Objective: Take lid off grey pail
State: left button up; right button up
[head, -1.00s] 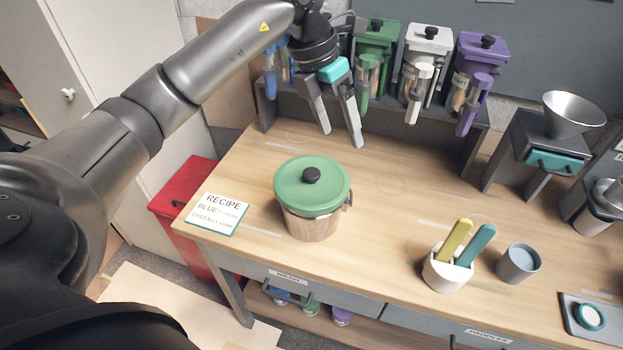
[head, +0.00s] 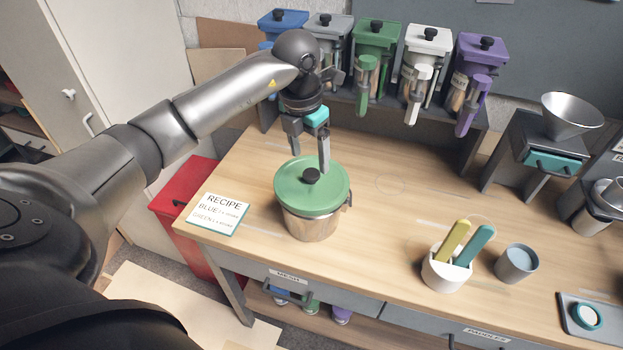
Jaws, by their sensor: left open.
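The grey metal pail (head: 310,226) stands upright on the wooden table, left of the table's middle. Its green lid (head: 325,196) sits on top and covers it, with a black knob (head: 311,175) at the centre. My left gripper (head: 310,162) is open and points down over the lid's far part, just above and behind the knob in the picture. I cannot tell whether a fingertip touches the lid. Nothing is between the fingers that I can see. My right gripper is not in view.
A recipe card (head: 219,214) lies left of the pail. A white holder (head: 446,272) with two paddles and a grey cup (head: 517,264) stand to the right. Coloured dispensers (head: 376,47) line the back shelf. A funnel stand (head: 545,140) is at the right.

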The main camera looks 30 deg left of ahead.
aim_at(312, 173)
pick_arm(q)
jog(key=f, duration=0.4)
jog(key=shift+w+d+f+p, duration=0.1)
jog(key=shift+w+f+p, duration=0.1)
jog(key=shift+f+p, duration=0.1)
grip_shut()
dwell(0.3)
